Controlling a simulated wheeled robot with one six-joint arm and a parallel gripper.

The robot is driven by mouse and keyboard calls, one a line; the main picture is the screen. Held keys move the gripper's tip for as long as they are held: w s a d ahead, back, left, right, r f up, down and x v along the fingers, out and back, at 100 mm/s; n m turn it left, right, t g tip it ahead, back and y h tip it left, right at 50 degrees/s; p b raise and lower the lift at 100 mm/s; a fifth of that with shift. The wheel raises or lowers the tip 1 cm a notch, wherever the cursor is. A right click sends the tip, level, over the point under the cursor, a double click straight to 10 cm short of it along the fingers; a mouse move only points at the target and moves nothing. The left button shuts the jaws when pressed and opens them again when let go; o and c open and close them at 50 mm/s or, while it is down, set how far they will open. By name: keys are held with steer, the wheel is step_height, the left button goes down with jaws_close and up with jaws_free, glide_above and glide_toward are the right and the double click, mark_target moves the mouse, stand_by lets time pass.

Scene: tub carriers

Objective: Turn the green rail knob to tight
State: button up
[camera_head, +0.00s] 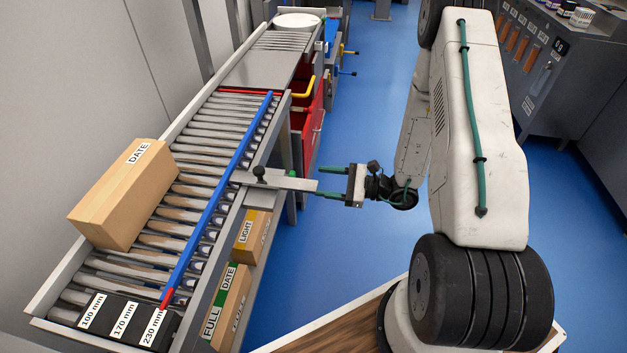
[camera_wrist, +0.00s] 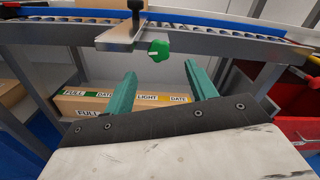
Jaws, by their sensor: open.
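The green rail knob (camera_wrist: 159,50) shows in the wrist view, just below and right of a grey bracket plate (camera_wrist: 118,38). It has lobes and a pale mark pointing left. A dark upright knob (camera_head: 259,173) stands on the plate and shows in the wrist view (camera_wrist: 135,8). My gripper (camera_head: 322,182) is open and empty, right of the plate's end. In the wrist view its teal fingers (camera_wrist: 160,76) sit apart on either side below the green knob, not touching it.
The blue guide rail (camera_head: 217,198) runs along the roller conveyor (camera_head: 190,140). A DATE carton (camera_head: 128,190) lies on the rollers. Labelled boxes (camera_head: 233,300) sit below the conveyor. Width labels (camera_head: 125,318) mark the near end. Blue floor (camera_head: 330,260) is clear beside the conveyor.

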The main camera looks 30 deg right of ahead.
steer(key=w+a+n, duration=0.4)
steer(key=a+n, duration=0.1)
steer(key=a, duration=0.1)
steer(key=shift+w+a, duration=0.15)
steer(key=shift+a, duration=0.05)
steer(key=shift+r, duration=0.1)
steer(key=c, duration=1)
